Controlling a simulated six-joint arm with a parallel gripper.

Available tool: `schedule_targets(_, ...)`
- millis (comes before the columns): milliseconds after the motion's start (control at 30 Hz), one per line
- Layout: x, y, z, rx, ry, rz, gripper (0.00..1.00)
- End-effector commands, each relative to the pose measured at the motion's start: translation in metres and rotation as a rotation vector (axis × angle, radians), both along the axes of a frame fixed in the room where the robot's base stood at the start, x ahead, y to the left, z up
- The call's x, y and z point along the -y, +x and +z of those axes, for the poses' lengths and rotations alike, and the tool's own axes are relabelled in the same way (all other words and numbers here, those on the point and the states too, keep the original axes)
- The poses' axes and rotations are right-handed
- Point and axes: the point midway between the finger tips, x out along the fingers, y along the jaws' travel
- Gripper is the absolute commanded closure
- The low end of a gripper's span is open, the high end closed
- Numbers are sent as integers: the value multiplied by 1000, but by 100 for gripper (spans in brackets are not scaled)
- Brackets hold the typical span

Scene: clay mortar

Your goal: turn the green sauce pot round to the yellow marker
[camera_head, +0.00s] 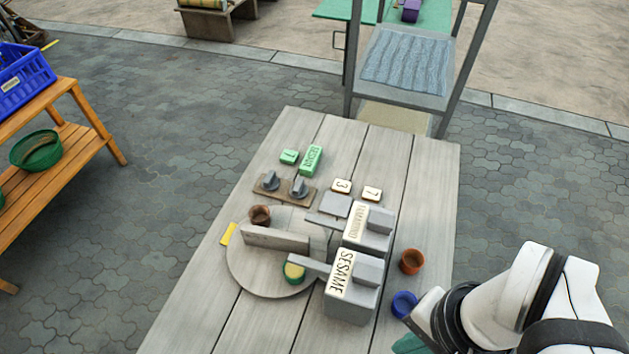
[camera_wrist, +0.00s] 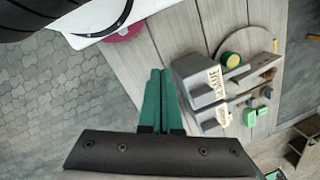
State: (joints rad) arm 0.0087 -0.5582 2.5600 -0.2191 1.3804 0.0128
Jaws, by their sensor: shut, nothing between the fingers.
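The green sauce pot (camera_head: 293,272), with a yellow top, stands on the near right part of a round grey turntable (camera_head: 245,277). It also shows in the wrist view (camera_wrist: 231,60). The flat yellow marker (camera_head: 228,234) lies on the table at the turntable's far left edge; a yellow strip shows in the wrist view (camera_wrist: 276,46). My gripper (camera_wrist: 160,72) has its two green fingers together, with nothing held. In the head view its fingers show only partly at the bottom, right of the SESAME block and apart from the pot.
An upright bar (camera_head: 275,238) crosses the turntable, with a brown pot (camera_head: 260,215) behind it. The grey SESAME block (camera_head: 349,303) reaches an arm toward the green pot. A blue pot (camera_head: 404,304) and an orange pot (camera_head: 411,261) stand right. The table's far right is clear.

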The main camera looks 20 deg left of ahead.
Motion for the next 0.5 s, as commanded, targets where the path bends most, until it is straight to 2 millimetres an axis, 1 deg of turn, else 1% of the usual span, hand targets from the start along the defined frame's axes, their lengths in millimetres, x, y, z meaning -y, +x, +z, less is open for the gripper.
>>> schedule_targets(67,0,0,0,0,0,0,98)
schedule_targets(133,-2,5,3,4,-2,43,86)
schedule_targets(167,-5,13,6,8,-6,107,80)
schedule_targets(233,-21,47,18,33,-19,383,68)
schedule_targets(267,-34,67,23,46,-27,547,62)
schedule_targets(300,-57,94,26,68,-35,784,55)
schedule_targets(333,-78,112,27,83,-42,964,50)
schedule_targets(367,-101,128,25,98,-46,1139,48)
schedule_targets(400,-134,146,20,118,-53,1361,48)
schedule_targets(467,-182,162,9,142,-58,1655,48)
schedule_targets(500,-209,168,1,156,-62,1816,48)
